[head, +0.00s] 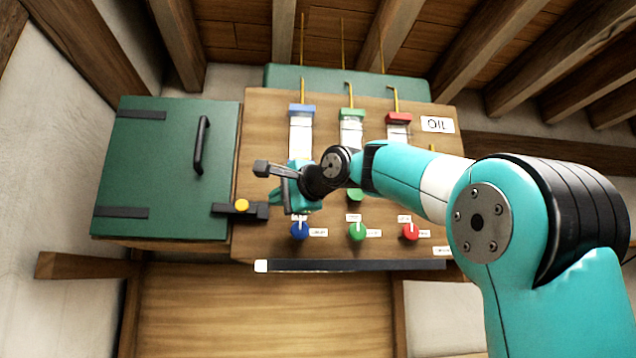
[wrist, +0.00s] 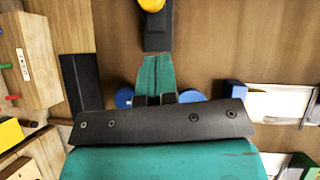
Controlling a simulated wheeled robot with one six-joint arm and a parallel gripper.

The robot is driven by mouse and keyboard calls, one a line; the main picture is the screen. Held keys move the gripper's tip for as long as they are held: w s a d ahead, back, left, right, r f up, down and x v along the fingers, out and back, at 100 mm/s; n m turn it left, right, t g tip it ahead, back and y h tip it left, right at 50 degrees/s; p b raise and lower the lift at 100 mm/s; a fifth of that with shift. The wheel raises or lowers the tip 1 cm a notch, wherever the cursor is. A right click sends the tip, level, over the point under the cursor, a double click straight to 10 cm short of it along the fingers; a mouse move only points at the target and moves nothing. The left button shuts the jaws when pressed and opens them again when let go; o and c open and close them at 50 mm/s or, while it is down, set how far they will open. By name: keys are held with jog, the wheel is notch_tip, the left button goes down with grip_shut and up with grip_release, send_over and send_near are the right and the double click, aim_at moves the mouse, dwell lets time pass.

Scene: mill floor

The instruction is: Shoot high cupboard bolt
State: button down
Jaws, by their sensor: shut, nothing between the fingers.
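The green cupboard door (head: 165,180) stands closed at the left of the head view, with a black upright handle (head: 201,145). Low at its right edge is a black bolt (head: 225,209) with a yellow knob (head: 242,205). The bolt spans the seam between door and wooden panel; how far it is shot I cannot tell. In the wrist view the yellow knob (wrist: 152,4) is cut by the top edge, above the black bolt part (wrist: 158,40). My gripper (head: 273,199) is shut and empty, just right of the bolt. Its teal fingers (wrist: 157,62) point towards the bolt, apart from the knob.
The wooden panel (head: 268,130) holds glass tubes with blue, green and red caps. A blue knob (head: 299,231), green knob (head: 357,232) and red knob (head: 410,232) sit below my gripper. A dark rail (head: 350,266) runs underneath. Ceiling beams lie above.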

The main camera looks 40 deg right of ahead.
jog(key=s+r+b, duration=0.1)
jog(key=s, duration=0.8)
jog(key=shift+s+a+b, duration=0.15)
jog(key=shift+a+b, duration=0.1)
jog(key=shift+b, duration=0.1)
jog(key=w+a+f+n+g+y+b, duration=0.1)
jog(key=a+f+n+g+y+b, duration=0.45)
jog(key=f, duration=1.15)
jog(key=a+f+n+g+b, duration=0.1)
jog(key=a+f+n+g, duration=0.35)
jog(key=a+f, duration=0.95)
jog(key=s+a+f+n+g+b, duration=0.1)
jog(key=s+f+n, duration=0.3)
jog(key=f, duration=0.5)
jog(key=s+a+f+n+g+h+b, duration=0.1)
jog(key=s+a+f+n+g+b, duration=0.1)
jog(key=s+f+n, duration=0.3)
jog(key=s+a+f+n+g+b, duration=0.1)
jog(key=s+a+f+n+g, duration=0.1)
jog(key=s+f, duration=0.7)
notch_tip(320, 180, down, 5)
jog(key=n+g, duration=0.1)
jog(key=n, duration=0.1)
jog(key=shift+s+a+n+g, duration=0.2)
jog(key=shift+s+n+g, duration=0.15)
jog(key=shift+n+g, duration=0.05)
jog(key=shift+f, duration=0.1)
